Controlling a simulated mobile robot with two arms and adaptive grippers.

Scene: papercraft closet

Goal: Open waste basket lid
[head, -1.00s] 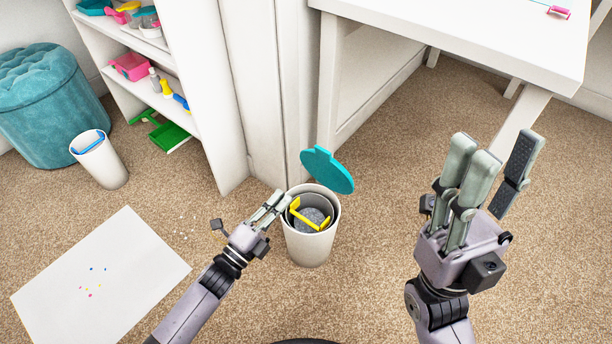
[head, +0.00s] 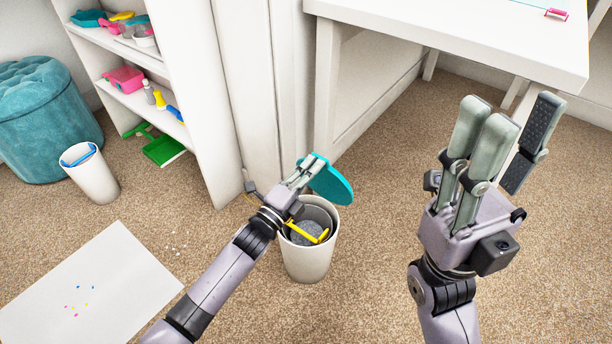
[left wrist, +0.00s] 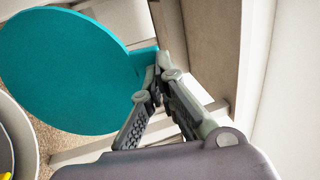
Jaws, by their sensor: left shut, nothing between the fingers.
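The white waste basket (head: 306,265) stands on the carpet in front of the white wall corner. Its teal lid (head: 335,186) is tilted up at the basket's back right, so the mouth is uncovered. A yellow handle and a grey round thing (head: 305,233) show inside. My left gripper (head: 312,162) is shut and empty at the lid's left edge. In the left wrist view the lid (left wrist: 65,70) is large, and my left fingertips (left wrist: 160,68) are beside its hinge-side edge; whether they touch it I cannot tell. My right gripper (head: 497,120) is open and empty, raised over the carpet.
A second white bin (head: 92,178) with a blue rim piece stands at the left by the teal stool (head: 38,120). White shelves (head: 212,140) hold colourful toys. A white desk (head: 470,40) is at the upper right. A paper sheet (head: 90,285) lies on the carpet.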

